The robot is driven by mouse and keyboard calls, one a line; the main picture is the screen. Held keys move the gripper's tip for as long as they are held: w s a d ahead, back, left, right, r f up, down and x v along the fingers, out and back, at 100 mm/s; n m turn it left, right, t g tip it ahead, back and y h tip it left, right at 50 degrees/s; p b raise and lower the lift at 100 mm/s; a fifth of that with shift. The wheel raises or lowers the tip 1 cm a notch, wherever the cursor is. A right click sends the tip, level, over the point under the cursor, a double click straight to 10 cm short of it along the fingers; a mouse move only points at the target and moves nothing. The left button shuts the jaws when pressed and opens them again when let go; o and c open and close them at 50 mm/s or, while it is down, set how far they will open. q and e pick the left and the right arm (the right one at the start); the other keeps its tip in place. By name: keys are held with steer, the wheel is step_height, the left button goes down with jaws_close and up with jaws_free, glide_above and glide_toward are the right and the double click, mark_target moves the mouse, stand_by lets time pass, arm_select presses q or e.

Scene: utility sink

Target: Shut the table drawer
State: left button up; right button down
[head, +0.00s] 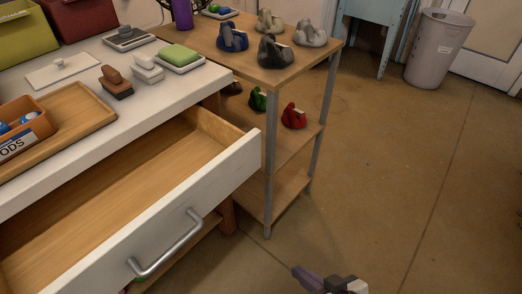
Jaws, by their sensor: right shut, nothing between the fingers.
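The table drawer (151,227) stands pulled out from under the white tabletop at the left, and the bare part of its wooden inside that shows is empty. Its white front carries a grey bar handle (170,246). My right gripper (306,279) shows at the bottom edge, right of the drawer front and apart from it, over the floor. It is shut with nothing in it. My left gripper is not in view.
On the tabletop (72,118) are a wooden tray (75,110) with an orange box (22,128), and several small blocks. A wooden shelf unit (290,72) with tape dispensers stands behind the drawer. A grey bin (437,48) is far right.

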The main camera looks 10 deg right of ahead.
mark_target(253, 158)
steer(key=w+d+r+m+t+y+b, duration=0.1)
steer(key=w+r+m+t+y+b, duration=0.2)
steer(key=r, duration=0.4)
steer(key=w+d+r+m+t+y+b, duration=0.1)
steer(key=w+r+m+y+b, duration=0.15)
steer(key=r+m, duration=0.3)
steer(key=w+d+r+m+t+y+b, duration=0.1)
steer(key=w+r+m+y+b, duration=0.15)
steer(key=r, duration=0.55)
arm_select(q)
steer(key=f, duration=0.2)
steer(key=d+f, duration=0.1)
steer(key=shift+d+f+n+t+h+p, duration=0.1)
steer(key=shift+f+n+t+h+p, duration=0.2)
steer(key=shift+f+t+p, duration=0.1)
arm_select(e)
steer(key=shift+h, duration=0.4)
steer(key=x, duration=1.3)
steer(key=shift+w+f, duration=0.1)
steer(key=shift+f, duration=0.1)
